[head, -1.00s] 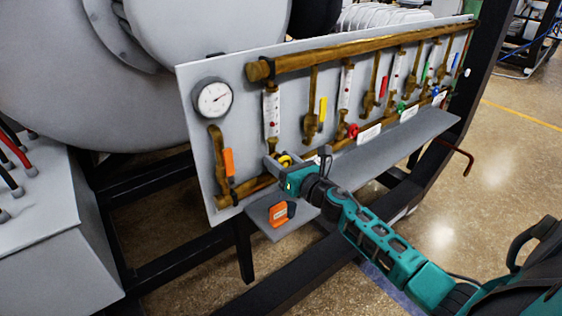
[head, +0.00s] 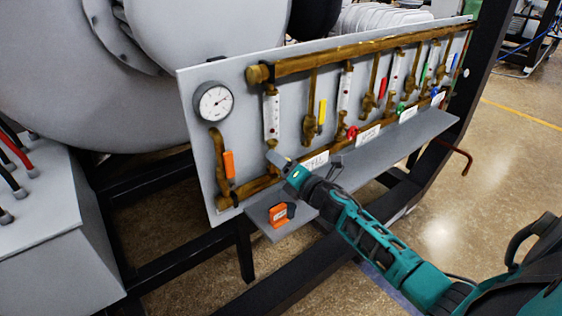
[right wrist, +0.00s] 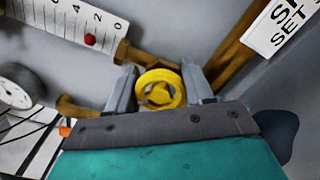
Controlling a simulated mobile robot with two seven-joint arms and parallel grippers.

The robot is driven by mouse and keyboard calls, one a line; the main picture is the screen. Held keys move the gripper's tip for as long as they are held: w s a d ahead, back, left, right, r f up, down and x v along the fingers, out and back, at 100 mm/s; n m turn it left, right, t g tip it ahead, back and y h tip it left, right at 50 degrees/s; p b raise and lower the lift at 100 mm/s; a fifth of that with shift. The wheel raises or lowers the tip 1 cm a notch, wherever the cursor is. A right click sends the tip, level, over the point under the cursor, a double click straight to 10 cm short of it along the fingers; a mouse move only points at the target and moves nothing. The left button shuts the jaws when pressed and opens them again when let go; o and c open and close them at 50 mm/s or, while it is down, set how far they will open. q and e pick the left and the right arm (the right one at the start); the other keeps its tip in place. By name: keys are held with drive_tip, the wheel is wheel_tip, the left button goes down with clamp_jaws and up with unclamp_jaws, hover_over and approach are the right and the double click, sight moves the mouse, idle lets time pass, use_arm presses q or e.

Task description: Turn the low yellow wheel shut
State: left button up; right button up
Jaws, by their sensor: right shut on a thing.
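The low yellow wheel (right wrist: 159,89) shows in the right wrist view, on a brass fitting below a flow tube (right wrist: 85,25) with a red float. My right gripper (right wrist: 159,86) has one finger on each side of the wheel and is shut on it. In the head view my right gripper (head: 285,163) is at the lower left of the panel and its body hides the wheel. My left gripper is not in view.
The grey panel (head: 222,142) carries a gauge (head: 214,102), brass pipes, flow tubes and several coloured handles. A grey shelf (head: 400,139) runs along its lower front. An orange device (head: 280,214) sits on the shelf's left end. A white label (right wrist: 283,25) is near my gripper.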

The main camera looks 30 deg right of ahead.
use_arm(q)
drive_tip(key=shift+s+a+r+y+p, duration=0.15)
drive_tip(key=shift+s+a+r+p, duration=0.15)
drive_tip(key=shift+p, duration=0.35)
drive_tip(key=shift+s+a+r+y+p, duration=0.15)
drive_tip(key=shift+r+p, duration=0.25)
drive_tip(key=shift+p, duration=0.2)
use_arm(e)
drive_tip(key=shift+m, duration=4.6)
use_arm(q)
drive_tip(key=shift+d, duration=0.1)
use_arm(e)
drive_tip(key=o, duration=0.8)
drive_tip(key=shift+o, duration=1.1)
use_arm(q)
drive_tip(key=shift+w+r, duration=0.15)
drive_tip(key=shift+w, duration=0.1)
